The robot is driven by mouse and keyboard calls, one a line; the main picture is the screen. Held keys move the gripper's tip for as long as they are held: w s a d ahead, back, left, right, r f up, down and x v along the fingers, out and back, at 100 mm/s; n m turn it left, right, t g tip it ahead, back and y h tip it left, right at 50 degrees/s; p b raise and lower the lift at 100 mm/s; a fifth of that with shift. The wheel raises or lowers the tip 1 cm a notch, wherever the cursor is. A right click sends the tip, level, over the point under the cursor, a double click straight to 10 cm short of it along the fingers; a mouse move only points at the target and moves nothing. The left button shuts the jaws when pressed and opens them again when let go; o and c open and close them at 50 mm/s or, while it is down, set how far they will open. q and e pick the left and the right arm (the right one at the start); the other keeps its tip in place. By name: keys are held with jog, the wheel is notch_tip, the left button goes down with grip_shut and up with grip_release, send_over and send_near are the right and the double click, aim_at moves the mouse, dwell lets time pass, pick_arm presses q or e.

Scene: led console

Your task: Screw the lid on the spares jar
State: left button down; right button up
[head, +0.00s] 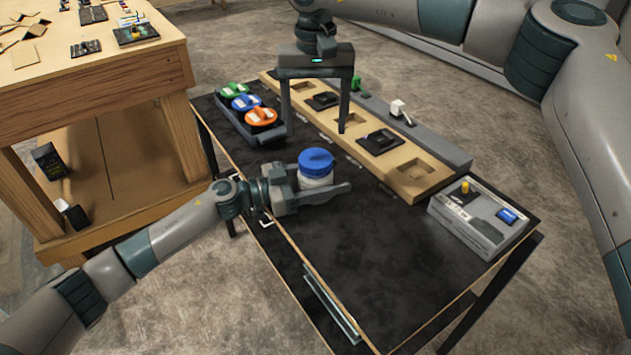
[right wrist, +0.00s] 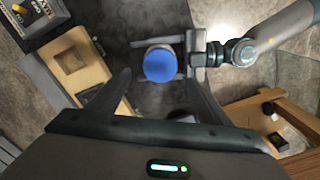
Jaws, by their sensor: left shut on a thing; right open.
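The spares jar (head: 317,180) is a pale, see-through jar standing on the dark table, with the blue lid (head: 315,161) on its top. How far the lid is screwed down cannot be told. My left gripper (head: 318,192) is shut around the jar's body from the left. My right gripper (head: 313,115) is open and empty, pointing down above the table behind the jar. In the right wrist view the lid (right wrist: 160,65) shows from above, ahead of the open fingers, and my left gripper (right wrist: 180,58) comes in from the right.
A grey tray (head: 238,124) with green, blue and orange items stands at the back left. A wooden board with recesses (head: 400,172) runs along the back right. A grey box (head: 472,232) stands at the right end. The front of the table (head: 370,270) is clear.

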aim_at(316, 157)
jog(key=shift+n, duration=0.8)
jog(key=shift+f, duration=4.05)
jog(key=c, duration=1.1)
